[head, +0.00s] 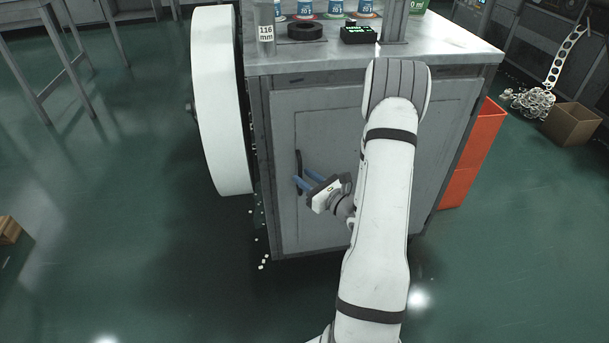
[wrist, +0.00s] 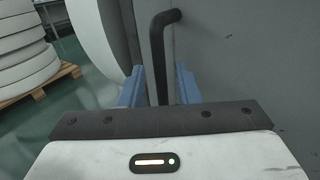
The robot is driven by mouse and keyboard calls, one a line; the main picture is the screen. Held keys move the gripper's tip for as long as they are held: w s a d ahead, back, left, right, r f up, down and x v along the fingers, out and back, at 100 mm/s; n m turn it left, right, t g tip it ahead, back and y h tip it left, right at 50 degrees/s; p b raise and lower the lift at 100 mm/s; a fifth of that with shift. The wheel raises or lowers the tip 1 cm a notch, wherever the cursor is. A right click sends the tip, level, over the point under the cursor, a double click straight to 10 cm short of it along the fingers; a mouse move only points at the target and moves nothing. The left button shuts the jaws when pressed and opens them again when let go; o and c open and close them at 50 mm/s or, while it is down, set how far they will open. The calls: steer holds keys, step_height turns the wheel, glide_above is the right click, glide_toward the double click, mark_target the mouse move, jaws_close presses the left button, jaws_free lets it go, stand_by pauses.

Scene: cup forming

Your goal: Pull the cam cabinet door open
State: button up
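The cam cabinet door (head: 330,140) is a grey panel on the front of the cabinet and looks closed. Its black vertical bar handle (head: 298,160) is near the door's left edge. The handle (wrist: 162,50) also shows in the wrist view, running down between the two blue fingers. My gripper (head: 305,181) is at the handle's lower part, with its fingers pointing at the door. In the wrist view my gripper (wrist: 160,88) is open, one finger on each side of the handle, with a gap visible at the left finger. The handle's lower end is hidden behind the gripper body.
A large white disc (head: 220,100) stands at the cabinet's left side. The metal worktop (head: 440,58) above holds a black ring (head: 307,30) and small containers. An orange panel (head: 475,155) is at the right side. The green floor before the door's left is mostly clear.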

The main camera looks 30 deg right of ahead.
steer(key=shift+x, duration=1.2)
jaws_close()
